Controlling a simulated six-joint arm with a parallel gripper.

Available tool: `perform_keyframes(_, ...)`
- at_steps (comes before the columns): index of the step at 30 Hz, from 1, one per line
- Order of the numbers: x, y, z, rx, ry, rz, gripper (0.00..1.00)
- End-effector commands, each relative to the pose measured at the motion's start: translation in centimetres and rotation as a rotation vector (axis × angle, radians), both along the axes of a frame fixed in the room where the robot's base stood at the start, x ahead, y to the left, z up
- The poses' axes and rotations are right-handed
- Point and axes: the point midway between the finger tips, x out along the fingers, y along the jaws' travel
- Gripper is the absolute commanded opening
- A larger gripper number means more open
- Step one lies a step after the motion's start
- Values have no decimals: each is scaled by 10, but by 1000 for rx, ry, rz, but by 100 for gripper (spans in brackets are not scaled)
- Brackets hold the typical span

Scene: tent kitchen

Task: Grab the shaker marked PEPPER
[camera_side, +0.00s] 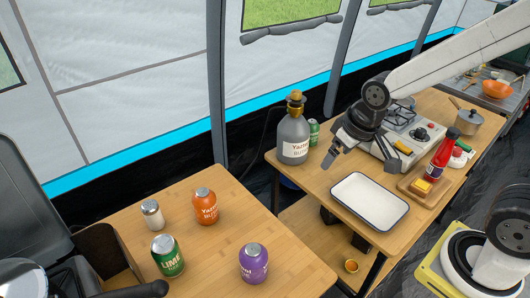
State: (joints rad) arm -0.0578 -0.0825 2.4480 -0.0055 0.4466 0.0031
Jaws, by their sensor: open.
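A small pale shaker (152,215) with a grey metal cap stands upright on the near wooden table (215,265), at its back left. No marking on it is readable at this size, so I cannot tell whether it says PEPPER. My gripper (334,146) is open and empty. It is in the air over the left part of the far table (325,185), well to the right of the shaker and apart from it.
An orange can (205,207), a green LIME can (167,256) and a purple can (253,263) stand near the shaker. A grey bottle (293,135) is close left of my gripper. A white tray (370,201), a stove (402,140) and a red bottle (443,154) occupy the far table.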

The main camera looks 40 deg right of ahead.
Motion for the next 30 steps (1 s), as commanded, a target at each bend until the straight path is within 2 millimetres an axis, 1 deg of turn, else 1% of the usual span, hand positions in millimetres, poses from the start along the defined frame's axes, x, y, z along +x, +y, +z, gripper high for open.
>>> perform_keyframes(7, 43, 28, 1, 8, -112, 74, 100)
perform_keyframes(11, 75, 57, 1, 22, -207, 135, 100)
perform_keyframes(12, 87, 68, 2, 29, -243, 158, 100)
perform_keyframes(14, 105, 88, 2, 41, -301, 195, 100)
perform_keyframes(15, 115, 102, 2, 51, -338, 219, 100)
perform_keyframes(17, 130, 123, 2, 68, -395, 255, 100)
perform_keyframes(18, 139, 138, 2, 81, -434, 279, 100)
perform_keyframes(20, 151, 161, 1, 102, -490, 314, 100)
perform_keyframes(21, 158, 176, 1, 116, -525, 336, 100)
perform_keyframes(25, 175, 224, 0, 168, -636, 403, 100)
perform_keyframes(30, 183, 278, -3, 233, -750, 473, 100)
